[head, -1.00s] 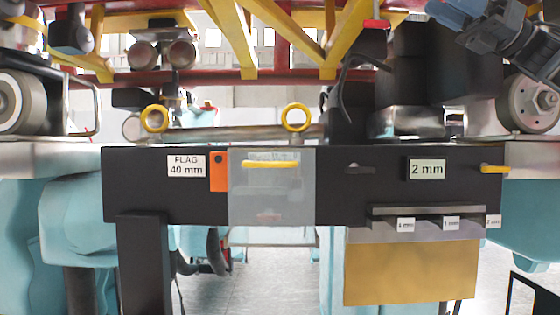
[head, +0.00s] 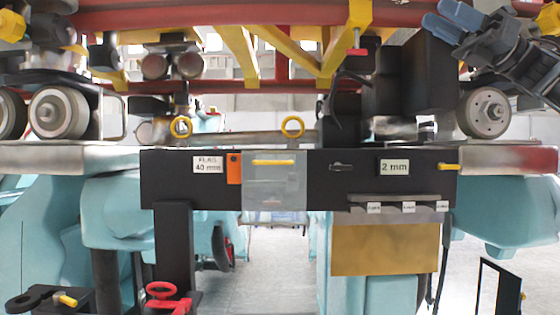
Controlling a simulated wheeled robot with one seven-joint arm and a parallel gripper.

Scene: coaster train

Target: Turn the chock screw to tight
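No part is labelled as the chock screw, and I cannot tell for sure which one it is. A red handle (head: 165,291) with a ring-shaped top stands at the lower left, cut by the bottom edge. Beside it is a black fixture (head: 40,297) with a small yellow peg (head: 66,300). My gripper (head: 444,17) is at the upper right, far from the red handle. Its two blue fingers look apart, with nothing visible between them.
The beam carries a FLAG 40 mm label (head: 207,165), a clear cover (head: 275,190), a 2 mm label (head: 394,167) and a small labelled rack (head: 400,202). Wheels (head: 58,112) and yellow-red framework (head: 240,55) are above. Open floor (head: 275,270) shows below between teal supports.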

